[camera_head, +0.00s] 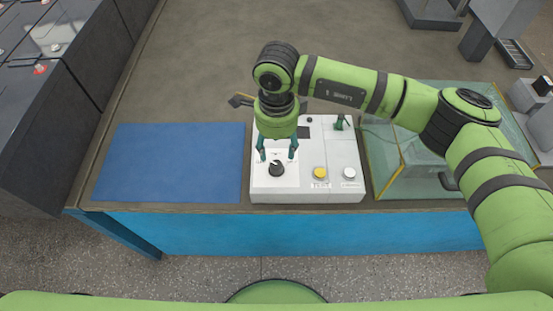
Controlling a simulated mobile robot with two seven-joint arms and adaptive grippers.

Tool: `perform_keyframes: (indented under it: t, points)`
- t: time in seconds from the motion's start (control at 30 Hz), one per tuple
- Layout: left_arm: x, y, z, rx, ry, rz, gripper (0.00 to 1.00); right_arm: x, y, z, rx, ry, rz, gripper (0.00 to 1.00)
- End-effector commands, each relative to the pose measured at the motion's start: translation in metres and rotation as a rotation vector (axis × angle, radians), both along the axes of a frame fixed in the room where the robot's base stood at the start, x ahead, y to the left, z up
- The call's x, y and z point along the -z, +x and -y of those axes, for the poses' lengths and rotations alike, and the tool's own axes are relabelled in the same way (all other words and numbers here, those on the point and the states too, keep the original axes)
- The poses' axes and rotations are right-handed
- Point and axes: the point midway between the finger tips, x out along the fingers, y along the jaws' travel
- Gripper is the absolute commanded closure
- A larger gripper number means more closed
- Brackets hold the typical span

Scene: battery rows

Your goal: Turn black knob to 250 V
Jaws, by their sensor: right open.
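The black knob (275,168) sits on a white dial area at the front left of a white control box (307,184). Its pointer direction and the voltage marks are too small to read. My right gripper (277,156) points down just above and behind the knob. Its two dark green fingers are spread apart, one towards each side of the knob, with nothing between them. I cannot tell whether the fingertips touch the panel. My left gripper is not in view.
A yellow button (320,173) and a white button (349,173) are right of the knob. A green upright part (339,122) stands at the box's back right. A blue mat (170,163) lies left, and a clear yellow-edged case (420,180) stands right.

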Motion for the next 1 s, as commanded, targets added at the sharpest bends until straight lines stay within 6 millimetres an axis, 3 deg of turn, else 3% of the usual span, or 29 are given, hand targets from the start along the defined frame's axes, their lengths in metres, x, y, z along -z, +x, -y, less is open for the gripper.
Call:
perform_keyframes:
  t: [0.43,0.8,0.83,0.97,1.0]
  points:
    - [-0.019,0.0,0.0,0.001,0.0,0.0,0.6,0.059,-0.001,0.0,0.001,-0.003,-0.004,0.44]
    - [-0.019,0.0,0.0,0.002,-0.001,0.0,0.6,0.068,-0.001,0.0,-0.001,-0.002,-0.002,0.44]
    - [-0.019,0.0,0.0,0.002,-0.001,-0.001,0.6,0.068,-0.001,0.0,-0.001,-0.002,-0.002,0.48]
    - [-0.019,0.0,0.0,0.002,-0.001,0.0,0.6,0.068,-0.001,0.0,-0.001,-0.002,-0.002,1.0]
    - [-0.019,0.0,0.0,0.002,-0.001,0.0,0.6,0.068,-0.001,0.0,-0.001,-0.002,-0.002,1.0]
